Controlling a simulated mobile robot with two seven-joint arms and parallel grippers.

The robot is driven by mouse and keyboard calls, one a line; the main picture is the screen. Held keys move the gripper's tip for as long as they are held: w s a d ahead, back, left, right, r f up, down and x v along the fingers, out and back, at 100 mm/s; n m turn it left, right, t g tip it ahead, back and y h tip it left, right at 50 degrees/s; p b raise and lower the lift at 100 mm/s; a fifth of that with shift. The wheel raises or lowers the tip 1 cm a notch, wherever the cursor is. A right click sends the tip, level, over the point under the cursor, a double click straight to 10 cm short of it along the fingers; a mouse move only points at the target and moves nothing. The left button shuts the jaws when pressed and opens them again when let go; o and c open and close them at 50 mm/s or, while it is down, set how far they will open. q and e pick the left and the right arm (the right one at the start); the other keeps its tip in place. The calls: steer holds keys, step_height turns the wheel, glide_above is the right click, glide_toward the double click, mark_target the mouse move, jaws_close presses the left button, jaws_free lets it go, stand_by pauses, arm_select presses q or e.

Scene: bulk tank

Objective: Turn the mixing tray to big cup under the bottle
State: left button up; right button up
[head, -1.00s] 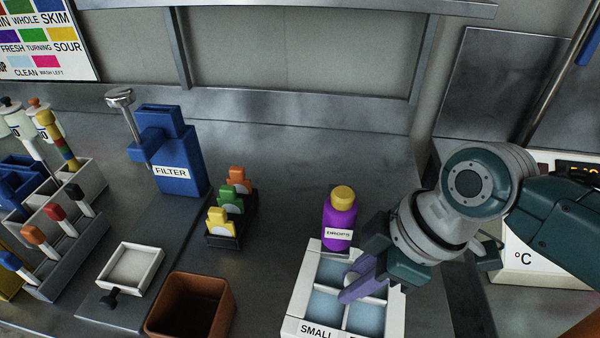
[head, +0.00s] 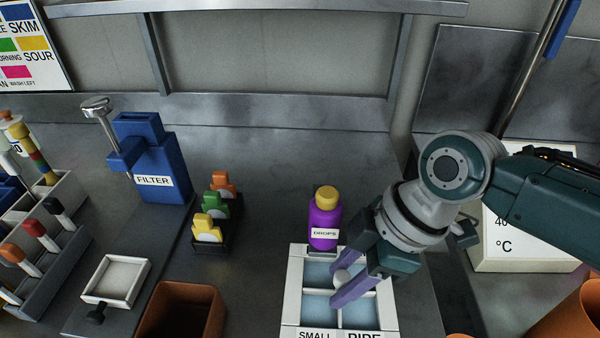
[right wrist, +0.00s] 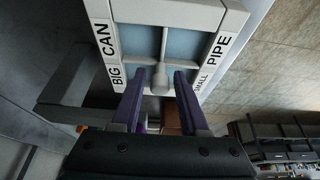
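The mixing tray (head: 291,300) is white with pale blue compartments around a central knob (head: 342,277). Its front edge reads SMALL at left and PIPE at right. The right wrist view shows BIG and CAN on the opposite edge (right wrist: 107,52). The purple bottle (head: 325,217), labelled DROPS with a yellow cap, stands upright at the tray's back edge, left of its middle. My right gripper (head: 346,288) is over the tray with its purple fingers apart, one on each side of the knob. The knob also shows between them in the right wrist view (right wrist: 160,80). My left gripper is not in view.
A blue FILTER unit (head: 160,165) and a rack of coloured clips (head: 226,234) stand to the left. A brown bin (head: 182,312) and a small white dish (head: 117,280) are at front left. A °C display box (head: 510,245) stands at right, beyond my right arm.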

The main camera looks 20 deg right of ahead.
steer(key=shift+o, duration=0.5)
steer(key=shift+r, duration=0.1)
steer(key=shift+d+r, duration=0.15)
steer(key=shift+r, duration=0.2)
steer(key=p+v, duration=0.1)
steer(key=v, duration=0.8)
steer(key=shift+p, duration=0.4)
